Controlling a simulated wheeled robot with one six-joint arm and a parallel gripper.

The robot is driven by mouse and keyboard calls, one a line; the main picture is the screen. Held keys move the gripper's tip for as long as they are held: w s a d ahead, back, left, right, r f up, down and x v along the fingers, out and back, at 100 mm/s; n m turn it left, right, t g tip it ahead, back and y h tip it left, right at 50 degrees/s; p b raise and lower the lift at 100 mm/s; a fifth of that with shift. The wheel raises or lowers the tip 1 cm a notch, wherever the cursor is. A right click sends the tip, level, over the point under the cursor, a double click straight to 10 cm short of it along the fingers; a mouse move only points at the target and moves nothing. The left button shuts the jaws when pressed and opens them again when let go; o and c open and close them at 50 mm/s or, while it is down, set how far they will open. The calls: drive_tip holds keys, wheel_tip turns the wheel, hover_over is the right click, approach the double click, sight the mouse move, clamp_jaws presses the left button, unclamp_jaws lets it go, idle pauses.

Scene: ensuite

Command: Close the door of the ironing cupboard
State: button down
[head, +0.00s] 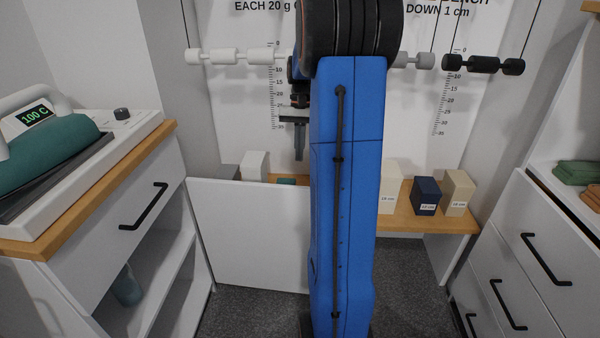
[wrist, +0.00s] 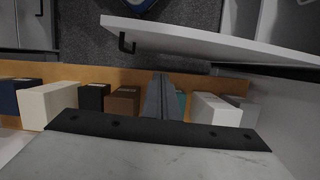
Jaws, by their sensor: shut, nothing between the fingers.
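The ironing cupboard (head: 165,200) stands at the left, with its open front showing shelves. Its white door (head: 250,235) stands wide open, jutting right from the cupboard's far edge; my arm hides its right end. In the wrist view the door (wrist: 220,42) runs across the top, with a black bar handle (wrist: 127,42) near its left end. My gripper (head: 299,155) is shut and empty, above and beyond the door. It shows in the wrist view (wrist: 160,95) pointing toward the wooden bench, apart from the door.
A press (head: 60,150) reading 100 C sits on the cupboard top. A bottle (head: 127,287) stands inside. A low wooden bench (head: 425,218) behind the door holds several boxes. White drawers (head: 520,260) stand at the right. Hanging bars (head: 235,57) cross the back wall. Carpet (head: 255,310) before the door is clear.

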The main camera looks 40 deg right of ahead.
drive_tip(key=s+a+f, duration=0.4)
drive_tip(key=a+f, duration=0.1)
drive_tip(key=f, duration=0.4)
drive_tip(key=shift+f, duration=0.15)
idle(0.4)
